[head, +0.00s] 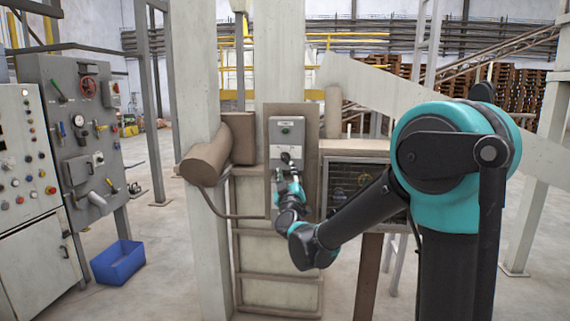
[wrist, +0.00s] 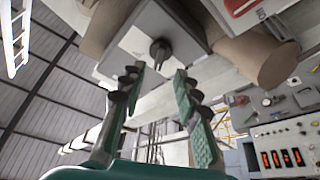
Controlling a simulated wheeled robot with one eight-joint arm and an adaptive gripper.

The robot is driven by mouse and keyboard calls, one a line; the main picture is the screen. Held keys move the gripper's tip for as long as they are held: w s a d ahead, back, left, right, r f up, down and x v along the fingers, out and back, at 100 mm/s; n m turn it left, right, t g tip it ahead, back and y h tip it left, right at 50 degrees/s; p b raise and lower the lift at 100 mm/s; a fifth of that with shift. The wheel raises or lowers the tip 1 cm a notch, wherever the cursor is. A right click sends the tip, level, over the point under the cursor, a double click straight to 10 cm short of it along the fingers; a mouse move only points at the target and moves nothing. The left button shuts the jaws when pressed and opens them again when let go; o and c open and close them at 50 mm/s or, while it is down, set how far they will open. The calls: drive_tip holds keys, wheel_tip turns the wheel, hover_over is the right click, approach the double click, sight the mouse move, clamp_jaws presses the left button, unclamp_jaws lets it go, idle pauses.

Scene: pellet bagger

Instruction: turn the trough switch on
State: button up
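The trough switch is a black knob (wrist: 160,52) on a grey box. In the head view the grey switch box (head: 287,132) is mounted on the beige machine column, with a small green button near its top and pale labels. The knob sits low on its face, partly hidden by my gripper there. My gripper (wrist: 158,74) is open and empty, its two green-padded fingers apart and pointing at the knob. The knob appears just beyond the fingertips, centred on the gap; I see no contact. In the head view my gripper (head: 288,168) is in front of the box's lower part. Which way the knob is turned is unclear.
A brown cylinder (head: 206,158) juts out left of the switch box. A dark-windowed cabinet (head: 354,180) stands right of it. Grey control panels (head: 75,130) with knobs and levers stand at the left, a blue bin (head: 118,262) on the floor beside them. Open floor lies between.

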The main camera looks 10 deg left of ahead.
sight(285, 159)
drive_tip(key=x, duration=0.5)
drive_tip(key=shift+w+r, duration=0.15)
drive_tip(key=shift+w, duration=0.2)
clamp_jaws()
